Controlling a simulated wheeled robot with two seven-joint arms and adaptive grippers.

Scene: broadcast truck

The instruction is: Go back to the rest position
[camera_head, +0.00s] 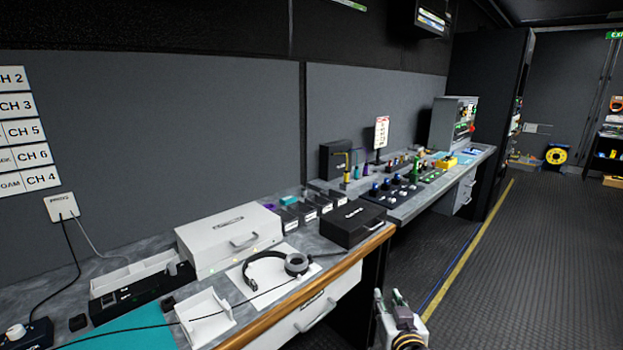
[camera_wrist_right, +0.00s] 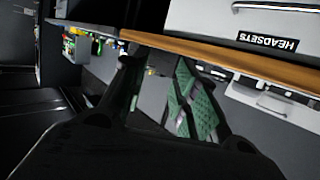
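My right gripper (camera_head: 398,322) shows at the bottom edge of the head view, partly cut off, over the dark floor in front of the bench. In the right wrist view my right gripper (camera_wrist_right: 158,88) has its two dark fingers spread apart, with green pads on the inner side of one. I see nothing held between them. My left gripper is not in the head view.
A grey bench (camera_head: 330,245) with a wooden front edge runs along the wall. It bears headphones (camera_head: 262,272), a white case (camera_head: 228,240) and a black case (camera_head: 352,224). A drawer labelled HEADSETS (camera_wrist_right: 245,24) is near the right gripper. The aisle floor (camera_head: 520,270) is clear.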

